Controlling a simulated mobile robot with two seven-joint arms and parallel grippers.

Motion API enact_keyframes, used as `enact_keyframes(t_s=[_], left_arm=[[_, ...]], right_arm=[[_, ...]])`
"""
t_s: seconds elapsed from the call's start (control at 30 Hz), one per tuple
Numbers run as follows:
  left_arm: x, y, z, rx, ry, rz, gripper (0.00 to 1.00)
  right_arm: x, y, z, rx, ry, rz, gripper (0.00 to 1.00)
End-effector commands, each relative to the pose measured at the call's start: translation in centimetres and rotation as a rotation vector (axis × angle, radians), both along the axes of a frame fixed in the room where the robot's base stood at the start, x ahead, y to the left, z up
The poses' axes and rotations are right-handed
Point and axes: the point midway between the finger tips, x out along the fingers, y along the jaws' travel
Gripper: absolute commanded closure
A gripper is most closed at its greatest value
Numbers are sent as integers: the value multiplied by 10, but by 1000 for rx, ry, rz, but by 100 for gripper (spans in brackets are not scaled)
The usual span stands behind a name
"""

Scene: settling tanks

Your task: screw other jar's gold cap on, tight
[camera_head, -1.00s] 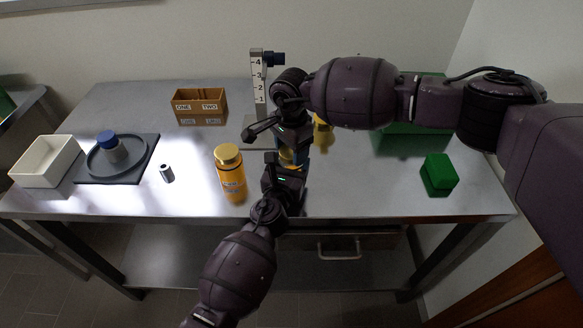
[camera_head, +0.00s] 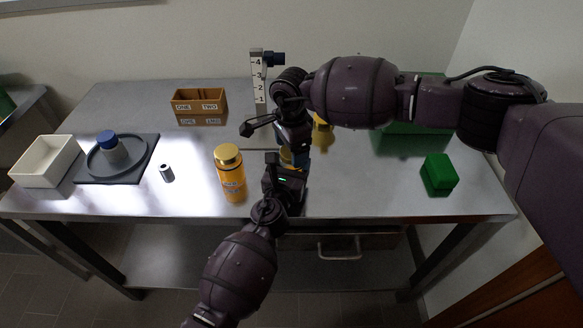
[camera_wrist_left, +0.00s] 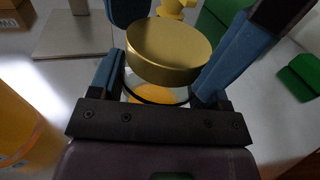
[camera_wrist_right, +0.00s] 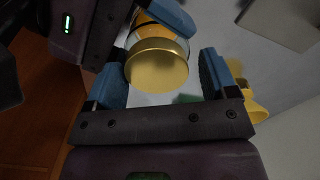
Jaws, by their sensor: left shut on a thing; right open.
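A clear jar with orange contents (camera_wrist_left: 152,95) is held between the blue fingers of my left gripper (camera_head: 284,165). A gold cap (camera_wrist_left: 168,50) sits over its mouth; I cannot tell how tightly it is seated. The same cap shows in the right wrist view (camera_wrist_right: 157,66), between the spread blue fingers of my right gripper (camera_wrist_right: 165,80), which is open and not gripping it. In the head view the arms mostly hide this jar. A tall orange jar with its own gold cap (camera_head: 230,176) stands upright on the table, left of my left gripper.
A yellow object (camera_head: 322,134) stands behind the grippers, near a post with numbers (camera_head: 258,78). A green block (camera_head: 439,174) is at right. A brown box marked ONE and TWO (camera_head: 198,101), a small metal cylinder (camera_head: 166,173), a dark tray (camera_head: 144,165) and a white bin (camera_head: 42,162) are at left.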

Motion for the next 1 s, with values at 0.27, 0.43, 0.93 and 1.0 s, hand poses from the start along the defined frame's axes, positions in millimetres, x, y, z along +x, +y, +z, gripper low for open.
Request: enact_keyframes(t_s=[0.27,0.43,0.93,1.0], left_arm=[[2,4,0,1,1,9,96],[2,4,-1,2,3,8,96],[1,2,-1,0,1,4,96],[1,2,0,0,1,4,96]], right_arm=[[-3,1,4,-2,10,5,12],[-3,1,24,-2,7,6,12],[-2,0,44,-2,6,2,16],[-4,-1,40,-2,12,1,16]])
